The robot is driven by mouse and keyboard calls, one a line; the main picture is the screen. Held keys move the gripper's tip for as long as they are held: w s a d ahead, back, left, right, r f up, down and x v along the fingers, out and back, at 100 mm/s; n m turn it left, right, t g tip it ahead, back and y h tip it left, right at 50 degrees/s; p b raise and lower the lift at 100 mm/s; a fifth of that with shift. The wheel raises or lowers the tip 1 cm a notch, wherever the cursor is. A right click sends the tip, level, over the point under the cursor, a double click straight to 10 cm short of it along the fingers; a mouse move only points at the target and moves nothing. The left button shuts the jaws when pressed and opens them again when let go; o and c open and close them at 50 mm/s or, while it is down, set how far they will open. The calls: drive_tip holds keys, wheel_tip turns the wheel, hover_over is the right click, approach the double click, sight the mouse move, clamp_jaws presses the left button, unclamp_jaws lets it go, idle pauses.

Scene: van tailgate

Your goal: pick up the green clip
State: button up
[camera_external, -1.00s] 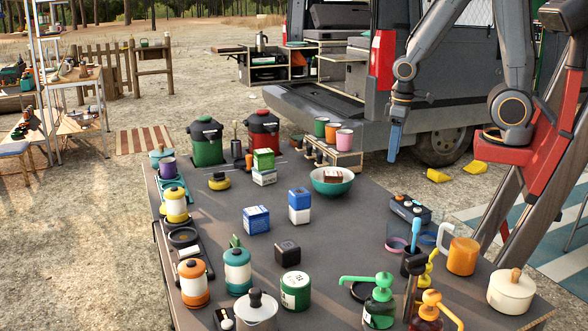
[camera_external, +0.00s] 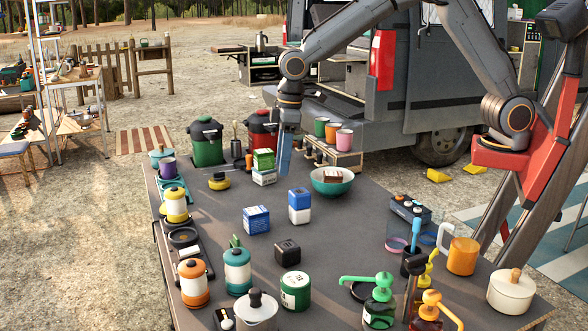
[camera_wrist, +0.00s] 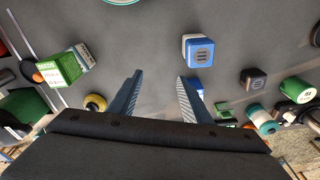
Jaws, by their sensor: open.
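A small green piece (camera_external: 235,241), which looks like the green clip, is on the dark table just behind the teal-and-white canister. Its lower part is hidden by the canister. In the wrist view a small green shape (camera_wrist: 222,107) right of the fingers may be the same piece; it is too small to be sure. My gripper (camera_external: 284,172) hangs above the far part of the table, near the green-and-white boxes. In the wrist view my gripper (camera_wrist: 159,76) is open, with bare grey table between its blue fingers.
Two blue-and-white boxes (camera_external: 256,220) (camera_external: 299,214), a black cube (camera_external: 287,252) and a green can (camera_external: 295,291) stand mid-table. The teal canister (camera_external: 237,271) stands close to the green piece. A teal bowl (camera_external: 331,188) is at the back right. Bare table lies left of the boxes.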

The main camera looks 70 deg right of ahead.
drive_tip(key=a, duration=0.4)
drive_tip(key=w+a+n, duration=0.1)
drive_tip(key=a, duration=0.3)
drive_tip(key=a+n, duration=0.1)
drive_tip(key=a, duration=0.4)
drive_tip(key=shift+w+f, duration=0.2)
drive_tip(key=shift+w, duration=0.1)
drive_tip(key=n, duration=0.2)
approach(236, 236)
drive_tip(key=shift+y, duration=0.3)
drive_tip(key=shift+w+a+f+p, duration=0.15)
drive_tip(key=shift+f+p, duration=0.15)
drive_tip(key=shift+f, duration=1.05)
drive_tip(key=shift+w+f+p, duration=0.15)
drive_tip(key=shift+f+p, duration=0.2)
drive_tip(key=shift+f, duration=1.05)
drive_tip(key=shift+w+a+f+p, duration=0.1)
drive_tip(key=shift+f+p, duration=0.2)
drive_tip(key=shift+f, duration=1.05)
clamp_jaws()
drive_tip(key=shift+r, duration=0.15)
